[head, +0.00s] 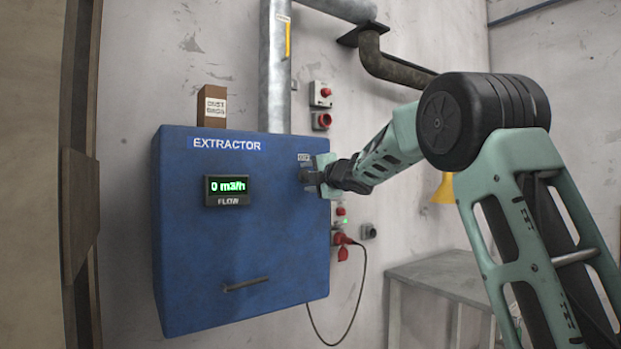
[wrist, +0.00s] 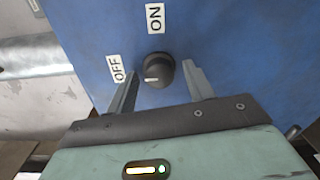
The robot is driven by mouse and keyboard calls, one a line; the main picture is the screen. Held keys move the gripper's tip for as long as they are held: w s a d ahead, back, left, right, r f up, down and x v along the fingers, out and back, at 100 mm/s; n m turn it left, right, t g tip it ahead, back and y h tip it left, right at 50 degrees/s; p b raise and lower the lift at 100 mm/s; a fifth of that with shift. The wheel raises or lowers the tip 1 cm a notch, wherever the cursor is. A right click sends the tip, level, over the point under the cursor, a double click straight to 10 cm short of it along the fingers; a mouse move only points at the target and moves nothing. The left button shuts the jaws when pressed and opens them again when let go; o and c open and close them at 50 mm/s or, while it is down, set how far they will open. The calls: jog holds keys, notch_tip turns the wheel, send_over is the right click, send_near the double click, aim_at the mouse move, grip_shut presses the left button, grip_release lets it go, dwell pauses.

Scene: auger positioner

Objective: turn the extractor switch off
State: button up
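The blue extractor box (head: 275,240) hangs on the wall, and its flow display (head: 228,190) reads 0 m3/h. In the wrist view, the black round switch knob (wrist: 160,67) sits on the blue face. My gripper (wrist: 160,68) is open, with one finger on each side of the knob and a small gap visible on both sides. In the head view my gripper (head: 310,177) is at the box's upper right and hides the knob.
A small brown box (head: 212,107) stands on top of the extractor. A handle (head: 246,285) sticks out low on its front. Red wall buttons (head: 321,94) and a plugged cable (head: 342,240) are to the right. A grey table (head: 440,277) stands at lower right.

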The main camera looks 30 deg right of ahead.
jog(key=s+b, duration=0.2)
jog(key=s, duration=1.5)
jog(key=shift+s+d+r, duration=0.25)
jog(key=shift+d+r, duration=0.05)
jog(key=s+a+f+m+g+p, duration=0.35)
jog(key=a+f+m+g, duration=0.4)
jog(key=a+f, duration=1.15)
jog(key=s+a+f+m+g+y+p, duration=0.1)
jog(key=s+a+f+m+g, duration=0.5)
jog(key=s+a, duration=0.6)
jog(key=s+f+g, duration=0.2)
jog(key=s+f, duration=0.1)
jog(key=s, duration=0.5)
jog(key=s+a+f+g+h+p, duration=0.1)
jog(key=s+f+g, duration=0.1)
jog(key=s, duration=0.7)
jog(key=shift+s+f+n, duration=0.2)
jog(key=shift+f+n, duration=0.15)
jog(key=shift+f, duration=0.45)
